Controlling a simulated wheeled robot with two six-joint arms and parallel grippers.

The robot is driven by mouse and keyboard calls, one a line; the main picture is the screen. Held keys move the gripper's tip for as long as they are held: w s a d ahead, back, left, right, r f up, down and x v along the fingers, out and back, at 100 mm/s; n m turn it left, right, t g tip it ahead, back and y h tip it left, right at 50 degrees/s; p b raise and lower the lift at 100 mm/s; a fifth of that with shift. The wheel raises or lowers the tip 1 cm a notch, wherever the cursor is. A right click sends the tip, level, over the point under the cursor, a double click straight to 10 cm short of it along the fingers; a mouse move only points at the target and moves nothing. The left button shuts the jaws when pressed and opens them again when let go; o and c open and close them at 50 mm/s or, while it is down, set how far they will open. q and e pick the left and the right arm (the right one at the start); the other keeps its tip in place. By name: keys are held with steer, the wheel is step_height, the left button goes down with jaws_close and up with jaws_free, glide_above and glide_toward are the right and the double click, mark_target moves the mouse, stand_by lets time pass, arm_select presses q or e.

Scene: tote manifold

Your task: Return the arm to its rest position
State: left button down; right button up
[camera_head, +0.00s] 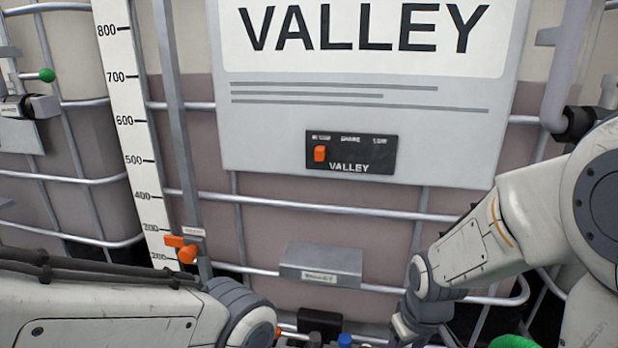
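My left arm (110,312) comes in from the lower left and lies across the bottom of the picture, ending in a grey joint. My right arm (480,245) comes in from the right and bends down toward the bottom edge, right of centre. I make out no fingertips on either arm. I cannot tell whether either one holds anything. Both arms are in front of a large caged tote (290,240) with a sign reading VALLEY (365,125).
A black panel (375,152) with an orange slider (320,153) sits on the sign. A scale strip (130,130) and an orange handle (187,252) are at left. A grey box (320,263) is low in the middle. Dark, blue and green parts crowd the bottom edge.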

steer(key=s+a+r+n+g, duration=0.1)
steer(key=s+a+r+n, duration=0.1)
steer(key=s+a, duration=0.4)
steer(key=s+a+r+n+g+y, duration=0.1)
steer(key=s+a+r, duration=0.3)
steer(key=s+a, duration=0.3)
steer(key=s, duration=0.3)
steer(key=shift+s+n, duration=0.3)
steer(key=shift+n, duration=0.1)
